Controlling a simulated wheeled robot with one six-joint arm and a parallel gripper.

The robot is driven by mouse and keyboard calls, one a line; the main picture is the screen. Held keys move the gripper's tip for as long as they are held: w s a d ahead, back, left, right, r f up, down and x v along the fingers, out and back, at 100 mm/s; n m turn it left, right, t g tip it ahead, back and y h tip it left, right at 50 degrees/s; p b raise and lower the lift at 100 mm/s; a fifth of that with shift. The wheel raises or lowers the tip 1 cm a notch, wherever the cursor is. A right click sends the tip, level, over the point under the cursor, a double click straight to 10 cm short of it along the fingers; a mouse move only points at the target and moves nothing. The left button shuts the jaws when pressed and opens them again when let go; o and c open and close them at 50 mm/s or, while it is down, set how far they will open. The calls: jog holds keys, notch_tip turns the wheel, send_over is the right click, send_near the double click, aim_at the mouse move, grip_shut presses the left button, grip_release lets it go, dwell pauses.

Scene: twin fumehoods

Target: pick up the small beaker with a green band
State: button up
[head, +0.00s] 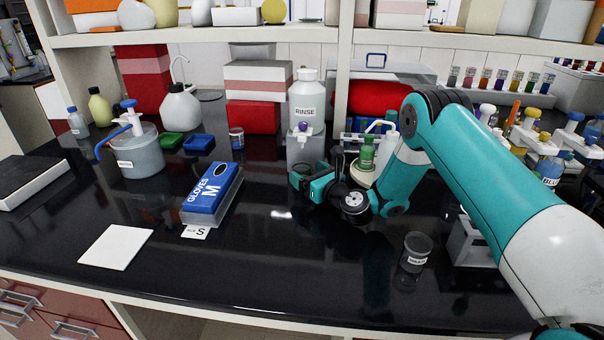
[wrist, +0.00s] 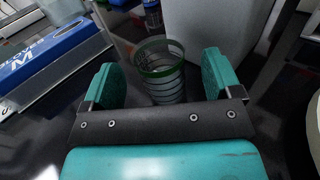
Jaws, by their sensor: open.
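The small clear beaker with a green band (wrist: 160,72) stands upright on the black bench in the wrist view. The green band runs round its rim, with pale marks down its side. My gripper (wrist: 158,84) is open, with one teal finger to the left of the beaker and one to the right. I see no contact between fingers and glass. In the head view my gripper (head: 313,184) is low over the bench, in front of the rinse bottle's stand. There the beaker is largely hidden by the gripper and hard to make out.
The blue glove box (head: 212,190) lies left of my gripper. The white rinse bottle (head: 306,101) stands behind on its stand. A small blue-banded container (head: 237,138) is behind left. A labelled waste cup (head: 415,250) stands front right. The front middle of the bench is clear.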

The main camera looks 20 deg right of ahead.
aim_at(308, 171)
jog(key=shift+p+x, duration=0.4)
jog(key=shift+x, duration=1.1)
jog(key=shift+r, duration=0.1)
jog(key=shift+c, duration=0.2)
jog(key=c, duration=1)
jog(key=shift+c, duration=0.4)
jog(key=shift+r, duration=0.1)
